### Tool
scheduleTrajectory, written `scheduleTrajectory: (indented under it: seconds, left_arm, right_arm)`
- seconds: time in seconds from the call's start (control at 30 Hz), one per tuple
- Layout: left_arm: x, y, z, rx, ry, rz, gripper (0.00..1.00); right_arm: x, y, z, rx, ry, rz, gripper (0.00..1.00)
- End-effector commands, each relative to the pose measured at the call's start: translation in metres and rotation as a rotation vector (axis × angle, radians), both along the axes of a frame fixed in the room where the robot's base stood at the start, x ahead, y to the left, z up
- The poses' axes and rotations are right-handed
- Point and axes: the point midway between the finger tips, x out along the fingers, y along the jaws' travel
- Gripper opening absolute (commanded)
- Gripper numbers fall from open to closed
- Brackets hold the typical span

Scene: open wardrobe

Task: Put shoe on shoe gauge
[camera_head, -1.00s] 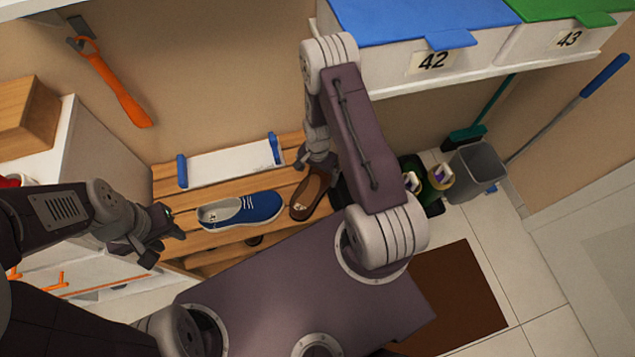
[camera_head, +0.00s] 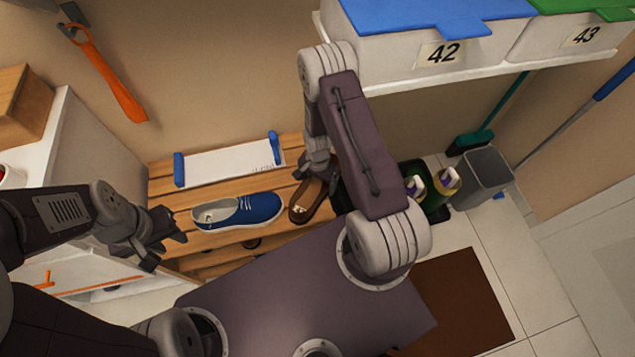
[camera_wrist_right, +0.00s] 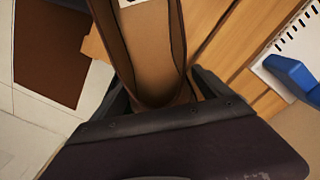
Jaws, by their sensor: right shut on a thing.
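The shoe gauge (camera_head: 232,163) is a white plate with a blue stop at each end, lying at the back of a slatted wooden bench. A blue shoe (camera_head: 262,208) with a white sole stands on the bench in front of it. A brown shoe (camera_head: 303,207) is right of the blue one. My right gripper (camera_head: 309,178) is shut on the brown shoe's heel end. The right wrist view shows the brown shoe (camera_wrist_right: 152,60) between the fingers, with part of the gauge (camera_wrist_right: 300,45) at right. My left gripper (camera_head: 168,240) is open and empty, left of the blue shoe.
A shelf with boxes marked 42 (camera_head: 440,55) and 43 (camera_head: 570,45) overhangs at the upper right. Bottles (camera_head: 438,195) and a grey bin (camera_head: 482,178) stand right of the bench. A white cabinet (camera_head: 75,140) stands at left. An orange shoehorn (camera_head: 110,80) hangs on the wall.

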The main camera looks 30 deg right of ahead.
Motion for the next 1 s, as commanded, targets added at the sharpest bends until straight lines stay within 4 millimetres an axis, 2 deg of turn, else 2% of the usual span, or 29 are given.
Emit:
scheduleTrajectory:
  seconds: [0.07, 0.13, 0.3, 0.5, 0.87, 1.0]
  left_arm:
    - [0.000, 0.000, 0.002, 0.000, 0.000, 0.000, 0.36]
    - [0.000, 0.000, 0.007, 0.000, 0.000, 0.000, 0.36]
    - [0.000, 0.000, 0.021, 0.000, 0.000, 0.000, 0.36]
    - [0.000, 0.000, 0.030, 0.000, 0.000, 0.000, 0.36]
    - [0.000, 0.000, 0.030, 0.000, 0.000, 0.000, 0.36]
    - [0.000, 0.000, 0.030, 0.000, 0.000, 0.000, 0.36]
  right_arm:
    - [0.002, -0.001, 0.004, 0.000, -0.005, -0.002, 0.23]
    - [0.002, 0.000, 0.017, -0.001, -0.006, -0.002, 0.23]
    - [0.002, 0.000, 0.061, -0.002, -0.007, -0.001, 0.23]
    - [0.001, 0.000, 0.095, -0.001, -0.004, -0.001, 0.23]
    - [0.001, 0.000, 0.100, -0.001, -0.003, 0.000, 0.23]
    - [0.013, 0.002, 0.112, -0.001, -0.008, 0.026, 0.23]
